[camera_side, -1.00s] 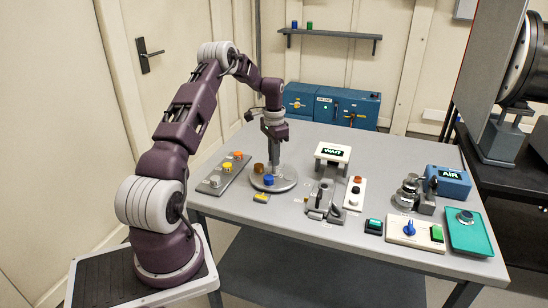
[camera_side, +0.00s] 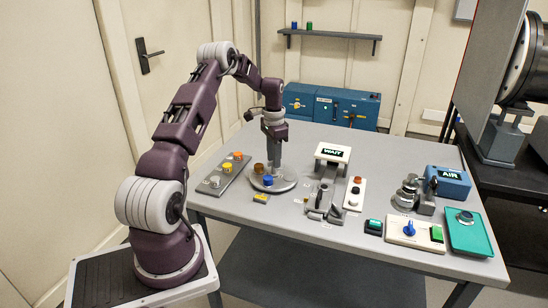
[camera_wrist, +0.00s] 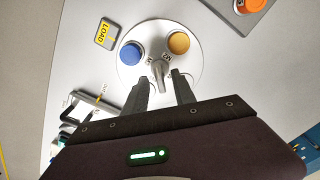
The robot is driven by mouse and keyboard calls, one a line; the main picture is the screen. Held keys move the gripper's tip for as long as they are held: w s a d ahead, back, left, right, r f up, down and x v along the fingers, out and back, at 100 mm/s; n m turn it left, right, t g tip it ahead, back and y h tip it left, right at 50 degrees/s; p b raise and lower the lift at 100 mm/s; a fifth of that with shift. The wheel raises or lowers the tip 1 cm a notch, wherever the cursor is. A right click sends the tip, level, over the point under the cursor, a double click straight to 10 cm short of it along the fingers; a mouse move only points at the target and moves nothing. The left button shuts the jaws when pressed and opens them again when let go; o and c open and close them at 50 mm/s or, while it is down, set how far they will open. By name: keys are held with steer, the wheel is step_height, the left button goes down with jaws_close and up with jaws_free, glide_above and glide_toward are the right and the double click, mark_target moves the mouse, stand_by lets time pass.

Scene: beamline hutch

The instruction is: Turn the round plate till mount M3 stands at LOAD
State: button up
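The round plate (camera_side: 290,183) lies on the table and shows pale in the wrist view (camera_wrist: 160,30). It carries a blue mount (camera_side: 268,180), also in the wrist view (camera_wrist: 131,53), and a brown mount (camera_side: 259,168), tan in the wrist view (camera_wrist: 179,42). The blue mount is the nearer to the LOAD marker (camera_wrist: 106,33), which lies just off the plate's edge (camera_side: 261,198).
A grey strip (camera_side: 210,190) with several coloured pieces lies left of the plate. Right of it stand a grey fixture (camera_side: 322,203) and the WAIT sign (camera_side: 333,153). A white strip (camera_side: 355,195), switches and the AIR box (camera_side: 449,181) lie farther right.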

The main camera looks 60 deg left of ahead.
step_height(320, 180, up, 7)
steer(key=shift+r, duration=0.1)
steer(key=shift+w+d+r, duration=0.1)
steer(key=shift+d+r, duration=0.05)
steer(key=w+d+r+t+y, duration=0.1)
steer(key=d+r, duration=1.1)
steer(key=d, duration=0.2)
steer(key=s+d+r+t, duration=0.1)
steer(key=s+d+r, duration=0.2)
steer(key=d, duration=0.3)
steer(key=s+d+r+t, duration=0.1)
steer(key=s+d+r, duration=0.25)
steer(key=d, duration=0.35)
steer(key=s+d+f+t, duration=0.1)
steer(key=s+d, duration=0.5)
steer(key=s, duration=0.2)
steer(key=s+d+f+t+h, duration=0.1)
steer(key=s+d, duration=0.5)
steer(key=s, duration=0.3)
steer(key=shift+t, duration=0.3)
